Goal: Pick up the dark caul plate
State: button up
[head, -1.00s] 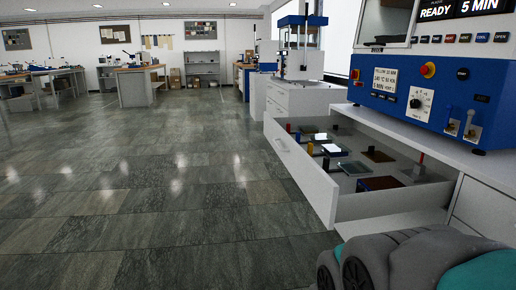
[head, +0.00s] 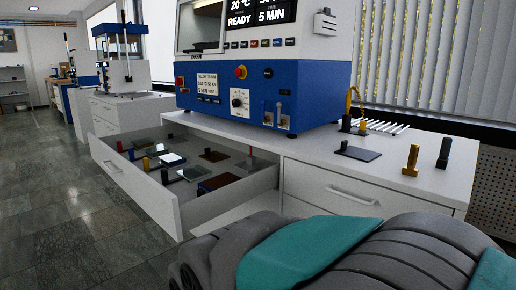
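A dark flat plate (head: 361,153) lies on the white counter right of the blue press, with a small black post at its left edge. More plates lie in the open drawer (head: 165,209): a dark brown one (head: 214,156) towards the back, a reddish-brown one (head: 216,183) near the front, and a pale shiny one (head: 171,159) at the left. I cannot tell for certain from looks alone which plate is the caul plate. My gripper is not in view; only grey and teal parts of my own body fill the bottom.
The blue and white press (head: 258,92) stands on the counter behind the drawer. A yellow post (head: 411,160) and a black post (head: 444,153) stand at the counter's right. A white rack (head: 385,127) lies behind the dark plate. The open drawer juts into the aisle; the floor (head: 50,200) at left is clear.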

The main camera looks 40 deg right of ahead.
aim_at(358, 154)
jog(key=z, duration=1.9)
jog(key=i+l+u, duration=0.45)
jog(key=l, duration=0.15)
jog(key=k+j, duration=0.05)
